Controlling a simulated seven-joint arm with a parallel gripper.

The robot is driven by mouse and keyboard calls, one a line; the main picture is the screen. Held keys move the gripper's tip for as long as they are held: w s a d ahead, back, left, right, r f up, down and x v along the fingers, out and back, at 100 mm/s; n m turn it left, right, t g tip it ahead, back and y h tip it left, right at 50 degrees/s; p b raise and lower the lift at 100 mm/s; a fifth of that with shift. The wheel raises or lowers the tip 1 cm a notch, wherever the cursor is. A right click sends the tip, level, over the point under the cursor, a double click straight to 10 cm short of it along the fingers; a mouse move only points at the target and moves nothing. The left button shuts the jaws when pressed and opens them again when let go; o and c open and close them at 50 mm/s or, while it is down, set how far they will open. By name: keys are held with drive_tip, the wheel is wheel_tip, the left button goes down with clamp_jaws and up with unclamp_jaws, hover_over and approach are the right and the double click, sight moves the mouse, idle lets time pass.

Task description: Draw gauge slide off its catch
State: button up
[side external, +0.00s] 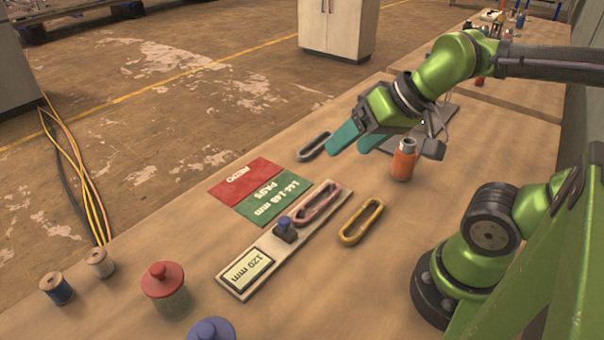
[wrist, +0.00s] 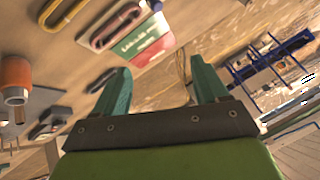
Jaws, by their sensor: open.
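The gauge (side external: 238,280) is a pale flat board on the bench with a display reading "120 mm" at its near end. Its slide (side external: 285,231) is a dark block with a blue knob, just beyond the display. A pink oval link (side external: 318,203) lies on the board beyond the slide, its near end close to the slide; it also shows in the wrist view (wrist: 113,28). I cannot make out the catch. My gripper (side external: 358,140) is open and empty, with teal fingers, in the air beyond the gauge's far end. The fingers also show in the wrist view (wrist: 163,72).
A yellow link (side external: 361,222) lies right of the gauge, a dark grey link (side external: 314,146) beyond it. An orange bottle (side external: 403,160) stands near my gripper. Red (side external: 246,179) and green (side external: 274,201) cards lie left of the gauge. A red-knobbed jar (side external: 165,285) and spools stand near left.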

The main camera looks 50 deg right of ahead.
drive_tip(key=shift+c, duration=0.3)
drive_tip(key=shift+a+f, duration=0.1)
drive_tip(key=shift+c, duration=1.1)
drive_tip(key=w+a+n+g, duration=0.1)
drive_tip(key=w+a+f+n+g, duration=0.1)
drive_tip(key=w, duration=0.1)
drive_tip(key=w+f+n+g, duration=0.1)
drive_tip(key=w, duration=0.1)
drive_tip(key=shift+w+a, duration=0.1)
drive_tip(key=shift+a, duration=0.3)
drive_tip(key=shift+c, duration=0.4)
drive_tip(key=n+g+h, duration=0.2)
drive_tip(key=n+g, duration=0.2)
drive_tip(key=n, duration=0.6)
hover_over(284, 219)
drive_tip(key=f, duration=0.1)
wheel_tip(284, 219, down, 16)
drive_tip(key=shift+f, duration=0.25)
clamp_jaws()
